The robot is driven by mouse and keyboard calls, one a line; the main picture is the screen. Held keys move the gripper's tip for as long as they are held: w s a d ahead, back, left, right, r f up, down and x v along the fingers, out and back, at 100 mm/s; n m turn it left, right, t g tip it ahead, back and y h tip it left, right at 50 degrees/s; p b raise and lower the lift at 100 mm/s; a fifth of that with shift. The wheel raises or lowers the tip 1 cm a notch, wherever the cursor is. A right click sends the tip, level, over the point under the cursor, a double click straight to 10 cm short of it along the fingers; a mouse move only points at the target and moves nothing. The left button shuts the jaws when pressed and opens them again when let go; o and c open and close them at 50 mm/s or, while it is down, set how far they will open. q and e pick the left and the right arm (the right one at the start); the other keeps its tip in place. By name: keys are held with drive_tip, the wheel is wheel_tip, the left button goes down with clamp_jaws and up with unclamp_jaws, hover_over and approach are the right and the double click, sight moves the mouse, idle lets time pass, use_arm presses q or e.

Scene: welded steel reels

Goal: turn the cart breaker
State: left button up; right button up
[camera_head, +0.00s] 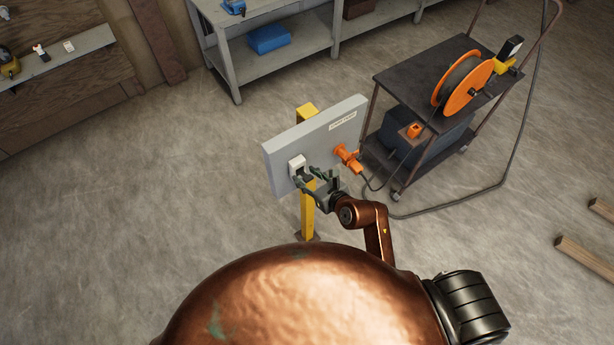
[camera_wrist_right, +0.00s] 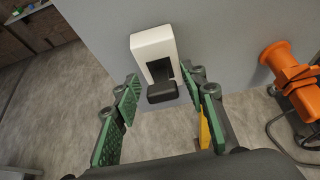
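The breaker (camera_head: 296,163) is a white housing on the left part of a grey panel (camera_head: 330,142). In the right wrist view the white housing (camera_wrist_right: 151,43) shows with a dark lever (camera_wrist_right: 161,92) sticking out at its lower end. My right gripper (camera_head: 309,181) is in front of the panel, just below and beside the breaker. In the wrist view its green-padded fingers (camera_wrist_right: 163,99) are apart, one on each side of the lever, with gaps visible on both sides. Nothing is held. My left gripper is not in view.
An orange plug (camera_head: 347,158) sits in the panel right of the breaker, its cable running toward a dark cart (camera_head: 430,75) with an orange reel (camera_head: 467,88). A yellow post (camera_head: 307,215) carries the panel. A grey bench (camera_head: 270,60) stands behind. Floor at left is clear.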

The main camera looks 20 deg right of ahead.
drive_tip(key=shift+s+d, duration=0.1)
drive_tip(key=v, duration=1.2)
idle(0.4)
